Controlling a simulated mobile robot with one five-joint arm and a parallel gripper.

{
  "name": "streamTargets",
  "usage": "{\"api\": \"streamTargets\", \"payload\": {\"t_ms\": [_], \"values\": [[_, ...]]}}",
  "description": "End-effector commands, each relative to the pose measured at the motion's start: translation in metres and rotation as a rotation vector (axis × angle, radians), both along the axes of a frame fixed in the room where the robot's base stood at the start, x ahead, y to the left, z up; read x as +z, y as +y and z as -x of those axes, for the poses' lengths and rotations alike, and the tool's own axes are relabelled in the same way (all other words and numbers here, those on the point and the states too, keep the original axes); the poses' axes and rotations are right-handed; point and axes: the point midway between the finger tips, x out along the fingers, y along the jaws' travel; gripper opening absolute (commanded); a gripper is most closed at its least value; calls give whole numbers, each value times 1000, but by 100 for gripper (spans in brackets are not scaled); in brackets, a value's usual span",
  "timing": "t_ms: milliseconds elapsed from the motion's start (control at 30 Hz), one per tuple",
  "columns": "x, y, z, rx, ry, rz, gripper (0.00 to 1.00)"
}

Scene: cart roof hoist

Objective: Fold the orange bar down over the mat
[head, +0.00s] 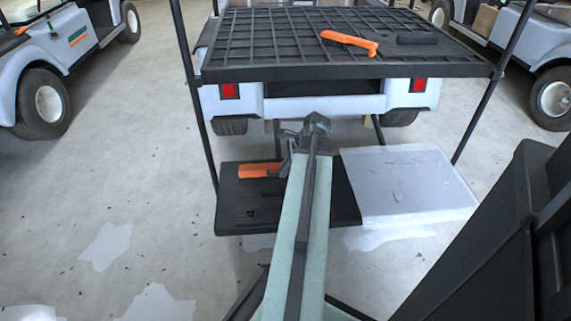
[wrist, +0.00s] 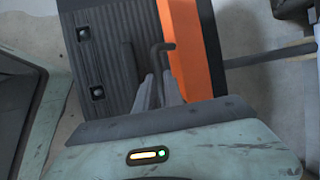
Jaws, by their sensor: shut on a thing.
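The orange bar (head: 259,170) lies across the far part of the black mat (head: 236,208), behind the cart, in the head view. In the wrist view the bar (wrist: 194,45) runs along the right edge of the ridged mat (wrist: 112,30). My gripper (head: 288,138) is at the bar's right end in the head view, and my arm covers the middle of the mat. In the wrist view my gripper (wrist: 158,75) is shut, with a dark bent tip against the bar's left side. The exact contact is hard to see.
The black grid roof rack (head: 290,55) on thin posts overhangs the far side and carries another orange-handled tool (head: 348,42). A pale grey panel (head: 405,185) lies right of the mat. Other carts stand at both sides. The floor at left is clear.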

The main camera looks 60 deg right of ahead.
Motion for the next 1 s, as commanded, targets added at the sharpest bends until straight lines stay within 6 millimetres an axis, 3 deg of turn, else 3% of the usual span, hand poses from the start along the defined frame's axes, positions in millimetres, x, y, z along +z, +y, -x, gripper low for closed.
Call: {"api": "streamTargets", "payload": {"t_ms": [167, 300, 667, 833, 1000], "values": [[-14, 12, 8, 3, 5, -10, 0], [-10, 10, 7, 2, 5, -8, 34], [-7, 8, 7, 1, 4, -6, 34], [11, 7, 13, 0, 4, -5, 34], [42, 5, 25, 0, 4, -6, 34]]}}
